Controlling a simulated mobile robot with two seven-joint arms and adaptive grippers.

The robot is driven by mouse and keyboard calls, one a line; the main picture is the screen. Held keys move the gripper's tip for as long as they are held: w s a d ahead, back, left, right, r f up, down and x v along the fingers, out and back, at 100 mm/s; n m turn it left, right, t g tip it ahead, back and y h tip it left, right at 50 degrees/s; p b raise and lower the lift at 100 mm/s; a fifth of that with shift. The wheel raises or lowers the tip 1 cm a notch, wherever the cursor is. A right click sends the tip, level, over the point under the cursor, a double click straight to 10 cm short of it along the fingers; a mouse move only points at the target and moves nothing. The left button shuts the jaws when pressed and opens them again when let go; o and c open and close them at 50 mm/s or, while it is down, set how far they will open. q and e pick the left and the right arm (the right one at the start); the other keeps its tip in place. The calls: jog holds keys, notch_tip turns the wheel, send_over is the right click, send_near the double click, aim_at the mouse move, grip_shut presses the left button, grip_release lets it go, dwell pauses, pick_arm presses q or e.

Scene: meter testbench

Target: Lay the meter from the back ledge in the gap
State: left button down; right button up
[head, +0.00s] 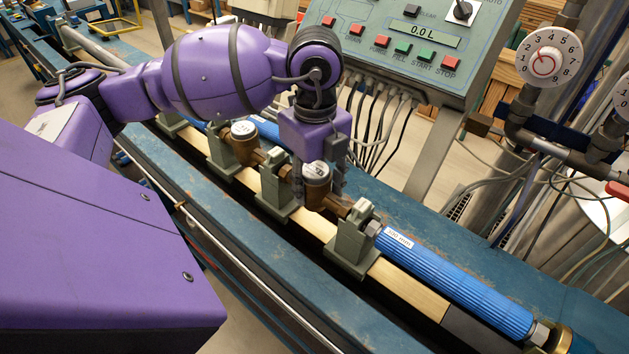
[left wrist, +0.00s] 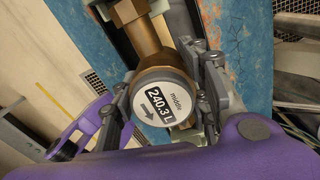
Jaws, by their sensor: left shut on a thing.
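My left gripper (head: 318,183) is shut on a brass meter (head: 316,174) with a round white face. A second brass meter (head: 242,138) sits further left in the row. My right gripper is not in view.
A control panel (head: 405,45) reading 0.0 L stands behind, with cables hanging below. Pipes with a dial (head: 548,58) stand at the right. The blue bench rail (head: 185,170) runs along the front.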

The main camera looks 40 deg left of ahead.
aim_at(314, 170)
pick_arm(q)
jog(key=shift+f, duration=0.1)
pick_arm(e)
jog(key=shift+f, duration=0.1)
pick_arm(q)
jog(key=c, duration=0.9)
grip_release()
jog(key=shift+r+p, duration=1.6)
jog(key=shift+r, duration=1.75)
jog(key=shift+r+p, duration=0.5)
jog(key=shift+r, duration=0.65)
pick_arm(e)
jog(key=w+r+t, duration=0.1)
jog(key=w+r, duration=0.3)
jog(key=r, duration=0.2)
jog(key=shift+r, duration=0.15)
